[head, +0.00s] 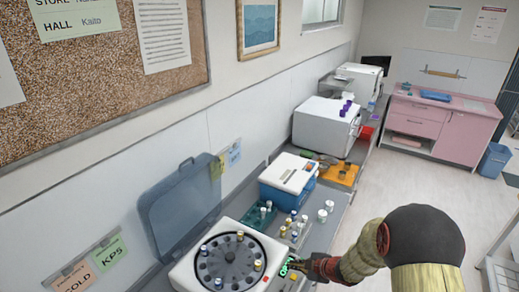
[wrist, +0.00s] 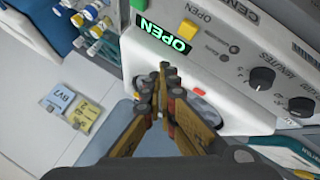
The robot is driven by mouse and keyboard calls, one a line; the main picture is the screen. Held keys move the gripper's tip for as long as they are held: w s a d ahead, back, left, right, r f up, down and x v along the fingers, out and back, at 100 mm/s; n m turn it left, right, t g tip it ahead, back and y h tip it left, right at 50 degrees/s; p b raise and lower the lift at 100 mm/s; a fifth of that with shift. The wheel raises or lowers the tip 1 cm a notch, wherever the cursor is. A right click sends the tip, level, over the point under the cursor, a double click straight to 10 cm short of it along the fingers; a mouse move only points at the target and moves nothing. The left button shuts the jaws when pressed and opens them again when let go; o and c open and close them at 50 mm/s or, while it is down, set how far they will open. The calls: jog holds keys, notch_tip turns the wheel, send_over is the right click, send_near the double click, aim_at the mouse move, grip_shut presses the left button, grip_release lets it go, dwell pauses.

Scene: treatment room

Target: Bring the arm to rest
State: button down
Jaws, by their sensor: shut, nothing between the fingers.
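My arm (head: 425,235) reaches in from the lower right in the head view. My gripper (head: 290,267) is at the front panel of a white centrifuge (head: 190,270). In the wrist view my gripper (wrist: 164,68) is shut and empty, its fingertips together in front of the panel, just below the lit green OPEN display (wrist: 162,36). I cannot tell whether the tips touch the panel. The centrifuge's translucent lid (head: 180,210) stands raised, and its round rotor (head: 230,262) shows several tubes.
Several capped vials (head: 293,222) and a blue-and-white device (head: 289,180) stand behind the centrifuge on the grey bench. A white machine (head: 327,125) is farther back. A pink cabinet (head: 440,125) and blue bin (head: 493,160) are at the far right. The floor (head: 420,185) between is open.

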jog(key=s+d+f+m+g+h, duration=0.1)
jog(key=s+d+f+m+h, duration=0.3)
jog(key=d, duration=0.3)
jog(key=s+d+r+m+g+h+b, duration=0.4)
jog(key=s+d+r+m+b, duration=0.1)
jog(key=s+d+r+m, duration=0.4)
jog(key=s+a+r+m+t+y+b, duration=0.1)
jog(key=s+a+r+b, duration=0.3)
jog(key=s+a+b, duration=0.3)
jog(key=s+a+r+m+t+y+b, duration=0.1)
jog(key=s+a+r+m+t+b, duration=0.1)
jog(key=s+a+r+b, duration=0.3)
jog(key=s+a+b, duration=0.3)
jog(key=s, duration=0.1)
jog(key=shift+s+a+y, duration=0.2)
jog(key=shift+a+y, duration=0.1)
jog(key=shift+y, duration=0.1)
dwell(0.9)
